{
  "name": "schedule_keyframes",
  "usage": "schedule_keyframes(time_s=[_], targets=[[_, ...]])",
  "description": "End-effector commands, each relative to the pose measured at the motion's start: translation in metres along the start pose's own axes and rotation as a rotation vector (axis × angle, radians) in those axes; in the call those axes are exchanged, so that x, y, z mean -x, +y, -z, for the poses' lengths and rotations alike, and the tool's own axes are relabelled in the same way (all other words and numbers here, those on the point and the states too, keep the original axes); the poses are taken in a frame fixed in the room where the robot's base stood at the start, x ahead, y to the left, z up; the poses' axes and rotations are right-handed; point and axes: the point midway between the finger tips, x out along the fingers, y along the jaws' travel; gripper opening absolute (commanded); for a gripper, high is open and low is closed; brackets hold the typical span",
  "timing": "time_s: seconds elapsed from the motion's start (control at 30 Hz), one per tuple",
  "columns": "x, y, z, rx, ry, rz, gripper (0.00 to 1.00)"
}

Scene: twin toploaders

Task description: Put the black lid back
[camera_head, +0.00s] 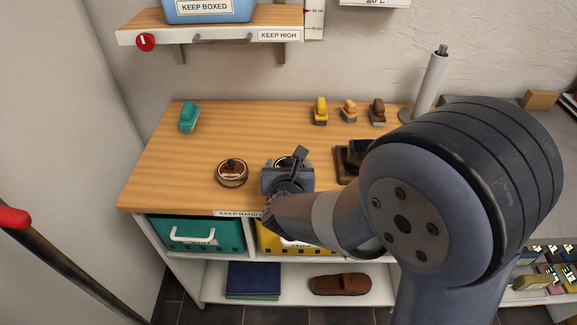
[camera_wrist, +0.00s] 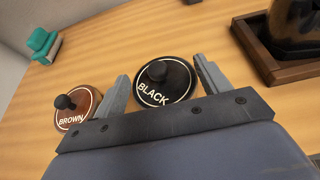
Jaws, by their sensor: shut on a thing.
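The black lid (camera_wrist: 176,88) is a dark disc with a pale ring, the word BLACK and a round knob. It lies between the two fingers of my gripper (camera_wrist: 160,70), which is shut on it. In the head view my gripper (camera_head: 288,164) is over the front part of the wooden counter and hides most of the lid. I cannot tell whether the lid touches anything below. A dark, open-looking container (camera_wrist: 297,22) stands in a brown wooden tray (camera_wrist: 262,58) to the right; my arm partly covers this tray (camera_head: 342,170) in the head view.
A round brown lid (camera_wrist: 74,108) marked BROWN is left of my gripper. A teal stamp-like block (camera_head: 188,118) stands back left. Yellow (camera_head: 320,112), tan (camera_head: 349,112) and brown (camera_head: 377,113) ones stand at the back. A paper-roll post (camera_head: 428,85) rises behind.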

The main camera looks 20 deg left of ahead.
Motion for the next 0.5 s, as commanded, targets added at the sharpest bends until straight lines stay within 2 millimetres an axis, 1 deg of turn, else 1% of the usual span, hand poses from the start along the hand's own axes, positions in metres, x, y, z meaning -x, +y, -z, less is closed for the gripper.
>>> schedule_keyframes(time_s=[0.5], targets=[[-0.004, 0.0002, 0.0096, -0.001, 0.0, 0.0, 0.47]])
